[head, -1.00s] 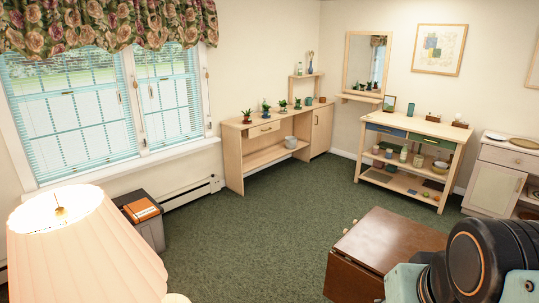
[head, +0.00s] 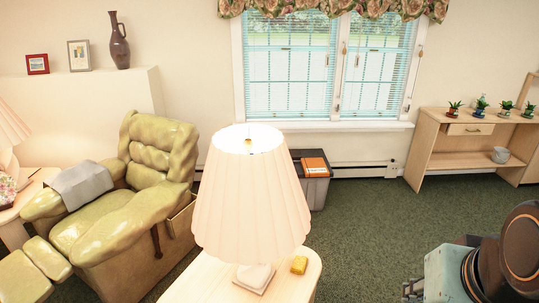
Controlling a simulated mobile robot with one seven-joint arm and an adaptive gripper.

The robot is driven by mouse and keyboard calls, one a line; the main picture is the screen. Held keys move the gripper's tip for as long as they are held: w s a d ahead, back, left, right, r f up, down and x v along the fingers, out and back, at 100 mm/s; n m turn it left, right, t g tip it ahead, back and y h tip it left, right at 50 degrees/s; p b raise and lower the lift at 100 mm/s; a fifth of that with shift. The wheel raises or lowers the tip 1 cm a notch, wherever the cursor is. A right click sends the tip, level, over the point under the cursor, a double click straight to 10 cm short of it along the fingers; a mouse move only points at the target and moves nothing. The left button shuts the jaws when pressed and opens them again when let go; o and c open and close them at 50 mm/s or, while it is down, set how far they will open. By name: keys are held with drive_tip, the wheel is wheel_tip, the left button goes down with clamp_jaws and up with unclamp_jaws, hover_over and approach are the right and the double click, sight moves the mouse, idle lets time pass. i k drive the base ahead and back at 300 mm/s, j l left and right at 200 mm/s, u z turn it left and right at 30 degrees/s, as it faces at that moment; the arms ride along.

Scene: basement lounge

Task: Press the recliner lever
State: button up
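A green padded recliner (head: 125,205) stands at the left in the head view, with its footrest (head: 32,272) raised at the lower left. A dark brown lever (head: 156,240) shows upright on the side of the recliner that faces right. Part of my arm is at the lower right, well apart from the recliner. My gripper's fingertips are not visible.
A lit lamp (head: 250,195) and a small yellow block (head: 299,265) stand on a pale side table (head: 200,288) between my arm and the recliner. A grey bin (head: 314,190) is under the window. Green carpet is clear at centre right.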

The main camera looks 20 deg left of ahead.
sight(159, 255)
drive_tip(key=i+u, duration=0.1)
drive_tip(key=u, duration=0.3)
drive_tip(key=i+l+u, duration=0.1)
drive_tip(key=u, duration=0.25)
drive_tip(key=l+u, duration=0.2)
drive_tip(key=u, duration=0.2)
drive_tip(key=i+l+u, duration=0.2)
drive_tip(key=u, duration=0.15)
drive_tip(key=i+l+u, duration=0.15)
drive_tip(key=l+u, duration=0.2)
drive_tip(key=i+l+u, duration=0.15)
drive_tip(key=l+u, duration=0.15)
